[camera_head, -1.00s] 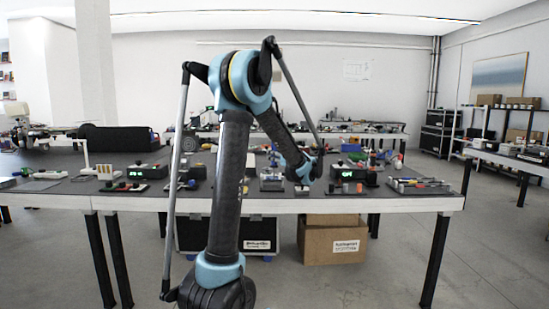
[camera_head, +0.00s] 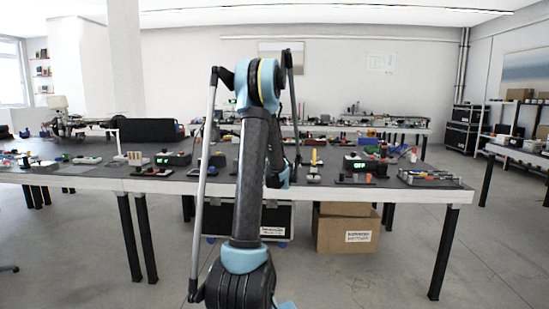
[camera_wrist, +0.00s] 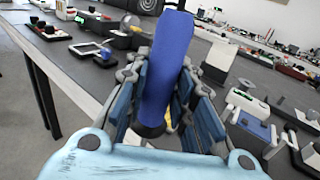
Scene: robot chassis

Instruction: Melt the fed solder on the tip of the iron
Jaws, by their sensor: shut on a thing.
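My gripper (camera_wrist: 166,68) is shut on a thick blue handle (camera_wrist: 168,60) in the wrist view. The handle stands tilted between the segmented fingers, with a dark end low between them. I cannot tell from this view whether it is the iron, and no tip shows. In the head view my gripper is mostly hidden behind my arm, near the table's front edge. A black station with a lit display (camera_head: 362,164) stands on the table to the right of my arm. I cannot make out any solder or melted metal.
The long dark table (camera_head: 220,183) carries several small tools and devices. A yellow upright item (camera_head: 314,158) stands right of my arm. Another black station (camera_head: 173,159) stands to the left. Cardboard boxes (camera_head: 345,232) sit under the table. The floor in front is clear.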

